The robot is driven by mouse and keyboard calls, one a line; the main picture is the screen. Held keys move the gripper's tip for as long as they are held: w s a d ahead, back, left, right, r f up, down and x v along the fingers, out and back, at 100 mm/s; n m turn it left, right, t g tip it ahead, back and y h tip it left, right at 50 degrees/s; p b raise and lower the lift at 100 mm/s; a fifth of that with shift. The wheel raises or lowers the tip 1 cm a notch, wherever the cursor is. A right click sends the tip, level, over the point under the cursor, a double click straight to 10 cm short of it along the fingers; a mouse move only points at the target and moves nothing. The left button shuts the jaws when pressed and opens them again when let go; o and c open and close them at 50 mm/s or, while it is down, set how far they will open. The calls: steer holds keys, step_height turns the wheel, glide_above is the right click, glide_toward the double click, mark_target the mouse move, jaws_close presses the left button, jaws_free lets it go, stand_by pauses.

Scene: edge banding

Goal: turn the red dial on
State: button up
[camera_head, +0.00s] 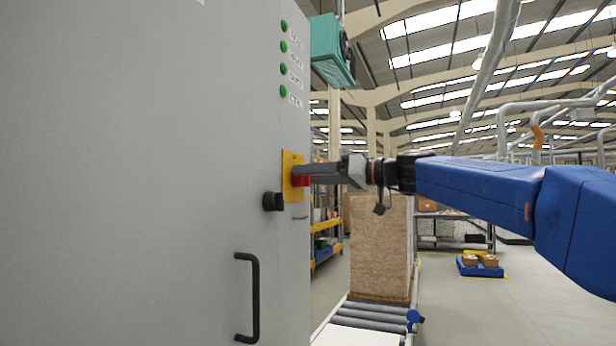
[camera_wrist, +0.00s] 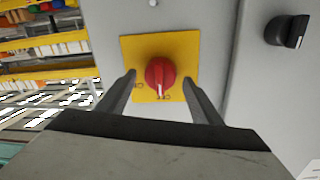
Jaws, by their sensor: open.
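The red dial (camera_head: 301,181) sits on a yellow plate (camera_head: 289,163) on the side of a grey cabinet (camera_head: 150,170). In the wrist view the red dial (camera_wrist: 160,73) is in the middle of the yellow plate (camera_wrist: 183,42), its white mark pointing toward the picture's bottom. My gripper (camera_head: 305,171) reaches in from the right, its fingertips close to the dial. In the wrist view my gripper (camera_wrist: 160,82) is open, with one finger on each side of the dial and gaps between. The small marks on the plate are too small to read.
A black knob (camera_head: 273,202) is left of the plate; it also shows in the wrist view (camera_wrist: 287,31). A black handle (camera_head: 248,297) and several green lights (camera_head: 284,47) are on the cabinet. A roller conveyor (camera_head: 377,314) and a tall brown stack (camera_head: 379,245) stand behind my arm.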

steer(key=shift+w+a, duration=0.25)
steer(key=shift+a, duration=0.4)
steer(key=shift+c, duration=0.7)
steer(key=c, duration=0.9)
steer(key=shift+c, duration=0.2)
